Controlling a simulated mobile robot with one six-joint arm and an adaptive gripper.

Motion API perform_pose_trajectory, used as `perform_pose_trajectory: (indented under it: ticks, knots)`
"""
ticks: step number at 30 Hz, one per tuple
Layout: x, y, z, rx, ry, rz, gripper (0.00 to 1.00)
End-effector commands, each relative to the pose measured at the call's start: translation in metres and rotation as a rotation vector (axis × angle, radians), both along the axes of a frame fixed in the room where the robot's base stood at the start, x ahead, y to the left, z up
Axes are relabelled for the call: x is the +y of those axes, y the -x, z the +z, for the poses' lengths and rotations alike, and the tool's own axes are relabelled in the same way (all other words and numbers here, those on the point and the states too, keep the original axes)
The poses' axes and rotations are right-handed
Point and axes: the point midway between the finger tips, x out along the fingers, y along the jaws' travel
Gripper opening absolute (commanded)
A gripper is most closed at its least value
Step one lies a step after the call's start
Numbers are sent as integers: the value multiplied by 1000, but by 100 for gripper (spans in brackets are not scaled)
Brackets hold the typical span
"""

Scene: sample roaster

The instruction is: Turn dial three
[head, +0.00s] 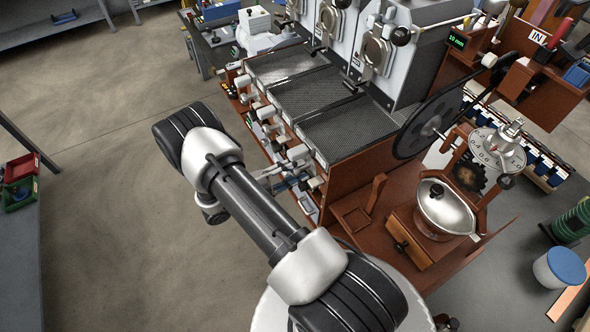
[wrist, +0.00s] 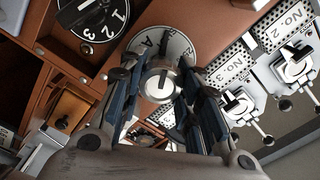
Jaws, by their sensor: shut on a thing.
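In the wrist view, a round dial with a pale face and dark markings (wrist: 176,46) sits on a reddish-brown panel. Its light grey knob (wrist: 160,86) is between the two fingers of my gripper (wrist: 160,73), which is shut on it. The fingers hide the dial's sides, and I cannot read its full scale or tell its number. In the head view, my gripper (head: 297,182) is at the front of the roaster bench, at its near end, and the held knob is hidden there.
A black dial marked 1, 2, 3 (wrist: 90,20) is at the wrist view's upper left. Plates No. 3 (wrist: 232,68) and No. 2 (wrist: 280,25), with levers beside them, are at right. A metal bowl (head: 446,210) stands right of my arm.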

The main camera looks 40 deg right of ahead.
Motion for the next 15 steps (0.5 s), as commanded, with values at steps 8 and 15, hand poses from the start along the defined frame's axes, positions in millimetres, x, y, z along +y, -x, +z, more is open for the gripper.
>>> perform_pose_trajectory:
  ticks: [8,15]
  knots:
    - [0,0,0,17,-5,0,7]
    - [0,0,0,16,-5,0,31]
